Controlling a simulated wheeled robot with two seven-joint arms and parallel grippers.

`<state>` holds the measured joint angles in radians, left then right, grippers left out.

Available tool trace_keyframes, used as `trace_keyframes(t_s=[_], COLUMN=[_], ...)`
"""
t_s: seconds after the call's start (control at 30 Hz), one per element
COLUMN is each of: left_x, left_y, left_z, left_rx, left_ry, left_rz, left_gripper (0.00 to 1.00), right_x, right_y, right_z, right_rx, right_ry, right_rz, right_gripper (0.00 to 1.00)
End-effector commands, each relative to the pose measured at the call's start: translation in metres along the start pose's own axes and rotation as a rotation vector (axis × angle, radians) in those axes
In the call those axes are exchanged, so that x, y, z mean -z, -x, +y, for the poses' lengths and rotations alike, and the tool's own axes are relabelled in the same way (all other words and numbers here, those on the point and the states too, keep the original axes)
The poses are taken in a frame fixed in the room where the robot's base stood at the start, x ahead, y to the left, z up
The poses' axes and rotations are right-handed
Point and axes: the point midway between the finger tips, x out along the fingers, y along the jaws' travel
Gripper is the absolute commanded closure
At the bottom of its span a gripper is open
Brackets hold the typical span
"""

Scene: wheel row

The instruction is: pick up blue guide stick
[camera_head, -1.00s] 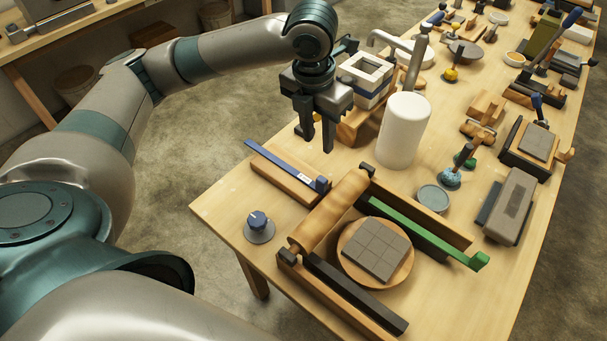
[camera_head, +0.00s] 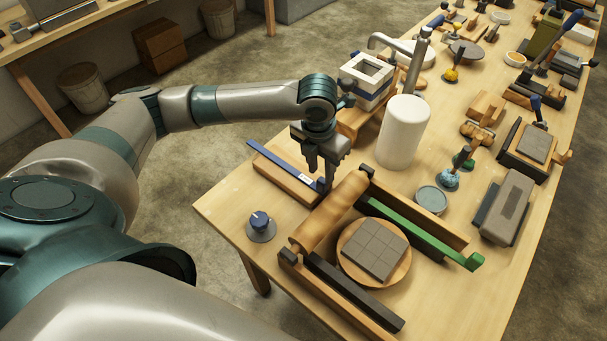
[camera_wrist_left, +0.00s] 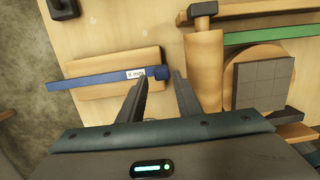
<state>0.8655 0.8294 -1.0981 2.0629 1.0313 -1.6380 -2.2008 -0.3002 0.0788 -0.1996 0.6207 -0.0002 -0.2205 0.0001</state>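The blue guide stick (camera_head: 284,163) lies on a wooden block (camera_head: 282,180) near the table's left edge. In the left wrist view the stick (camera_wrist_left: 88,80) runs nearly level, with a white label and a thicker blue end block (camera_wrist_left: 162,73) at its right end. My left gripper (camera_head: 321,184) is lowered over that right end. In the left wrist view its two fingers (camera_wrist_left: 160,82) are apart, with the end block just beyond and between the tips. I cannot tell whether they touch it. My right gripper is not in view.
A wooden roller (camera_head: 330,212) lies close to the right of the gripper. A green stick (camera_head: 425,232), a round board with a grey tiled slab (camera_head: 374,248) and a white cylinder (camera_head: 402,133) stand further right.

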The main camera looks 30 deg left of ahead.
Motion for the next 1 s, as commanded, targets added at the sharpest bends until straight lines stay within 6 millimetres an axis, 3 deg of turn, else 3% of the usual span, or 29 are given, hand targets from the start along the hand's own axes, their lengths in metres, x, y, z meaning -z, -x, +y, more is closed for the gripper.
trace_keyframes(t_s=[0.47,0.7,1.0], left_x=[0.0,0.003,0.002], left_y=[-0.005,-0.03,-0.055], left_z=[0.0,-0.004,-0.003], left_rx=[0.0,0.0,0.0], left_ry=[0.001,0.001,0.0], left_rz=[0.001,0.004,0.0], left_gripper=[0.69,0.69,0.69], right_x=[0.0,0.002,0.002], right_y=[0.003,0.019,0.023], right_z=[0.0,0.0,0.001], right_rx=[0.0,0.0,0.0], right_ry=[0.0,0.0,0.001], right_rz=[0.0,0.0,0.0], right_gripper=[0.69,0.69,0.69])
